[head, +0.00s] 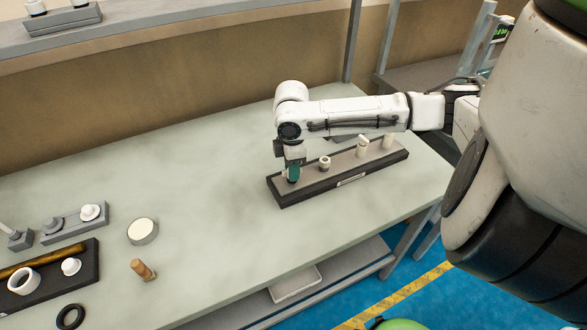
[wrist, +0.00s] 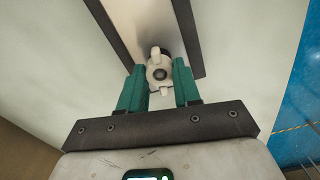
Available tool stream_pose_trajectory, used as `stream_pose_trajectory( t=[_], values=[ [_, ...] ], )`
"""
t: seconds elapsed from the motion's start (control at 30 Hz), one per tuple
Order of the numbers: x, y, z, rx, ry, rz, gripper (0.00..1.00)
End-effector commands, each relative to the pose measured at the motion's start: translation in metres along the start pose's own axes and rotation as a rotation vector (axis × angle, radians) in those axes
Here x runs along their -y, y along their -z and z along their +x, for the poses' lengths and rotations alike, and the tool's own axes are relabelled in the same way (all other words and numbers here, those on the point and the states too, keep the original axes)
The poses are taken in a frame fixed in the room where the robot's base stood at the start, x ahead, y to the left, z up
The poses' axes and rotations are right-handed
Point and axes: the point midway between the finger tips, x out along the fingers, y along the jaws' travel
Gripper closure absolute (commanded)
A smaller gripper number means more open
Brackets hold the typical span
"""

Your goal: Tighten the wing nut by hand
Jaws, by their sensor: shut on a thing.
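The wing nut (wrist: 159,72) is a pale piece with two small wings and a dark round centre, seen from above in the wrist view. My gripper (wrist: 160,82) has its two green fingers on either side of it and is shut on it. In the head view my gripper (head: 293,173) points down at the left end of a long dark fixture board (head: 325,186) on the table. There the fingers mostly hide the wing nut. The board's edge also shows in the wrist view (wrist: 120,32).
Several pale fittings, among them a short ring-like one (head: 324,163) and a taller one (head: 362,148), stand along the board to the right. A round white-topped disc (head: 142,231) and a wooden peg (head: 142,269) are at left. The table (head: 215,180) between is clear.

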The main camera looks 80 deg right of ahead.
Motion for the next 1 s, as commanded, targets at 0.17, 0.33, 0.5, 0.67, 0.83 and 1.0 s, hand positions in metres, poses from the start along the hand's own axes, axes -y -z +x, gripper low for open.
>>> stream_pose_trajectory(
  t=[0.17, 0.33, 0.5, 0.67, 0.83, 1.0],
  values=[
    [0.0006, 0.0007, -0.0019, -0.002, 0.002, 0.101, 0.94],
    [0.0003, 0.0007, -0.0014, -0.002, 0.001, 0.187, 0.94],
    [-0.0002, 0.0002, -0.0004, -0.001, -0.001, 0.222, 0.94],
    [-0.0003, 0.0002, -0.0001, -0.001, -0.001, 0.222, 0.94],
    [-0.0001, 0.0004, -0.0008, -0.001, 0.000, 0.233, 0.94],
    [0.0002, 0.0007, -0.0022, -0.003, 0.001, 0.313, 0.94]
  ],
)
